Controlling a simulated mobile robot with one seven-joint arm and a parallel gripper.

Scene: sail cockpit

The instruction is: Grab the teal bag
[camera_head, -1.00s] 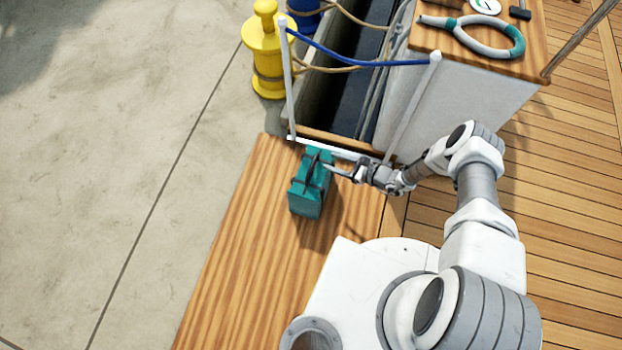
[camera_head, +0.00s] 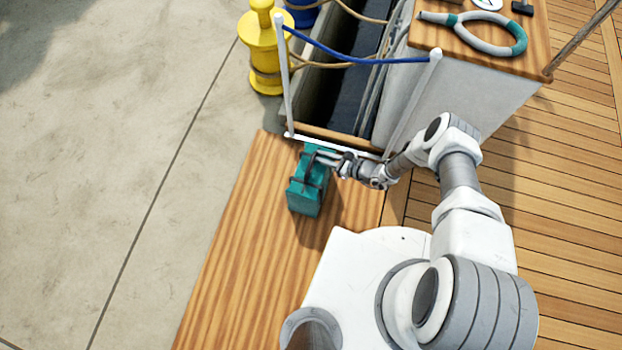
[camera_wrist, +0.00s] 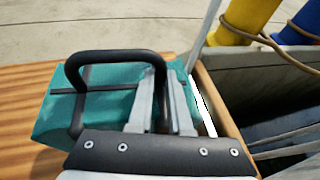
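The teal bag (camera_head: 308,197) stands on the wooden bench near its far end, with dark straps and a black handle on top. In the wrist view the bag (camera_wrist: 105,102) fills the left and middle, and its black handle (camera_wrist: 100,56) arches up in front of the fingers. My gripper (camera_head: 318,154) reaches in from the right at the bag's top. In the wrist view its two grey fingers (camera_wrist: 161,80) lie on either side of the handle's right leg. Whether they press on it is not clear.
The wooden bench top (camera_head: 240,270) is bare in front of the bag. A white post and rail frame (camera_head: 285,80) with a blue rope stands just behind it. A yellow bollard (camera_head: 263,55) is at the back left.

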